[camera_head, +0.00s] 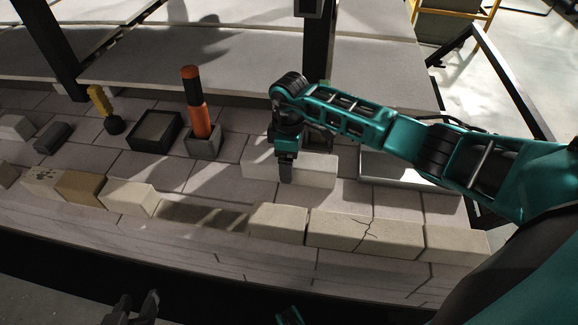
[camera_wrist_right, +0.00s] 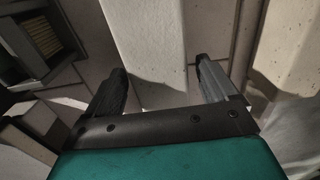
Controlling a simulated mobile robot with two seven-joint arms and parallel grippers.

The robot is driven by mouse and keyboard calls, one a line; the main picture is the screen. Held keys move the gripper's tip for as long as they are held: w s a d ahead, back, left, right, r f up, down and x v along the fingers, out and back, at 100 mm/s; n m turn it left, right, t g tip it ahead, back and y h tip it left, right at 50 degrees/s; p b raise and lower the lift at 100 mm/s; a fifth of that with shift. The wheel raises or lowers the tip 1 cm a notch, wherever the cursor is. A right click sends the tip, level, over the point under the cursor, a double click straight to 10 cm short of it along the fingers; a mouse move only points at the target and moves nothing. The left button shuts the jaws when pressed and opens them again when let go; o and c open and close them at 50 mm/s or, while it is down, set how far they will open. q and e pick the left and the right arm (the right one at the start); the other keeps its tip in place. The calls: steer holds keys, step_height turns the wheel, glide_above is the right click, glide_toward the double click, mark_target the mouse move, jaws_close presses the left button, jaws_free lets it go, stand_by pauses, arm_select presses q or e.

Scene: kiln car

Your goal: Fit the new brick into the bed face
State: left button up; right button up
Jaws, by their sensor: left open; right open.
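The new brick, a pale block (camera_head: 315,172), lies on the deck behind the front brick row; it also shows in the right wrist view (camera_wrist_right: 148,40). My right gripper (camera_head: 287,175) points down at its left part. In the right wrist view my right gripper (camera_wrist_right: 162,78) is open, with its fingers either side of the brick's near end; contact cannot be told. The bed face is the front row of bricks, with an empty gap (camera_head: 203,218) between a pale brick (camera_head: 130,198) and another (camera_head: 278,220). My left gripper (camera_head: 137,308) is open and empty at the bottom edge.
Behind the row stand a dark square tray (camera_head: 153,131), an orange-and-black handled tool in a grey holder (camera_head: 204,146), and a yellow-handled brush (camera_head: 101,101). One row brick (camera_head: 366,233) is cracked. Dark posts (camera_head: 314,60) rise behind.

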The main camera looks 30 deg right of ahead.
steer(key=shift+p, duration=0.6)
steer(key=shift+c, duration=0.3)
steer(key=c, duration=1)
steer(key=shift+r, duration=0.1)
steer(key=shift+c, duration=0.8)
steer(key=shift+w+r+p, duration=0.1)
steer(key=shift+r+p, duration=0.35)
steer(key=shift+r+p, duration=1.65)
steer(key=shift+p, duration=0.25)
